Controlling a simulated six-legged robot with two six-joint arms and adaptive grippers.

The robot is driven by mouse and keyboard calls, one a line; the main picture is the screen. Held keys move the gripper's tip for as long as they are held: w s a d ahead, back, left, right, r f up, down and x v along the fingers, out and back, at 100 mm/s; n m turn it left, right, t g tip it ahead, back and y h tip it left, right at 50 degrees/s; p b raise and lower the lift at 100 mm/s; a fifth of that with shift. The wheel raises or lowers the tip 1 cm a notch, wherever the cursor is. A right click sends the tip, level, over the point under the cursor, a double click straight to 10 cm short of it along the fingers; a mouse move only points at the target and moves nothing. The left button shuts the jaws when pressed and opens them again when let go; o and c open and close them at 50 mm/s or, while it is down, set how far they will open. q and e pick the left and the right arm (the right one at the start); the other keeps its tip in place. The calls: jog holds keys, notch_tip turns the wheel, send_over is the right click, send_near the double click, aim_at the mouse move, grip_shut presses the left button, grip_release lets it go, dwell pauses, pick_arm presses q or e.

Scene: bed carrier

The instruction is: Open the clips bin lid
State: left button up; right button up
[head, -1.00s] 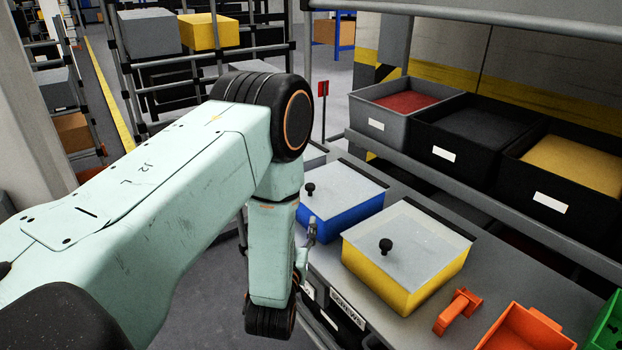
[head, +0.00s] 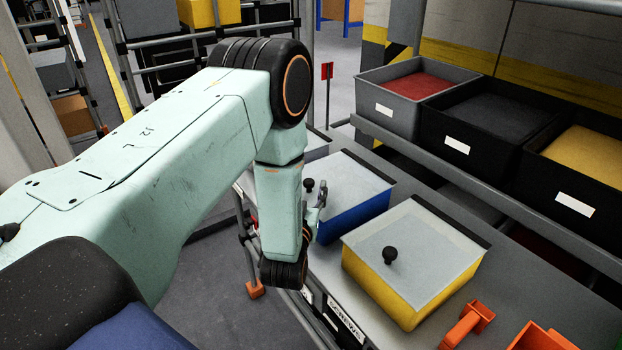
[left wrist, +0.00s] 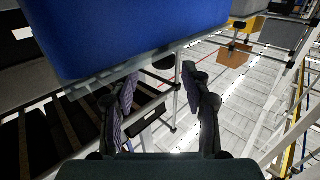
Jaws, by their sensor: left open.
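The head view shows a blue bin (head: 352,222) with a pale lid (head: 350,180) lying shut and a black knob (head: 308,185). A yellow bin (head: 385,290) beside it has a shut pale lid (head: 420,245) and its own black knob (head: 390,255). I cannot read which bin is for clips. My left gripper (head: 320,205) is beside the front left of the blue bin, close to its knob, partly hidden by my arm. In the left wrist view my left gripper (left wrist: 159,75) is open and empty below a blue bin wall (left wrist: 130,35). My right gripper is not in view.
A label reading SCREWS (head: 347,318) is on the bench front below the yellow bin. An orange part (head: 465,325) lies right of it. Open bins with red (head: 420,84), dark and yellow contents stand on the shelf behind. Another lidded bin's edge (head: 318,145) shows behind my arm.

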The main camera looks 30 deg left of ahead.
aim_at(310, 182)
pick_arm(q)
jog(key=w, duration=0.1)
jog(key=w+a, duration=0.1)
jog(key=a, duration=0.1)
jog(key=shift+w+f, duration=0.25)
jog(key=shift+w, duration=0.15)
jog(key=shift+d+r, duration=0.25)
jog(key=shift+d, duration=0.05)
jog(key=shift+w+a+f, duration=0.2)
jog(key=shift+a, duration=0.1)
jog(key=c, duration=0.3)
jog(key=shift+d+r, duration=0.1)
jog(key=shift+d, duration=0.05)
jog(key=c, duration=0.5)
grip_shut()
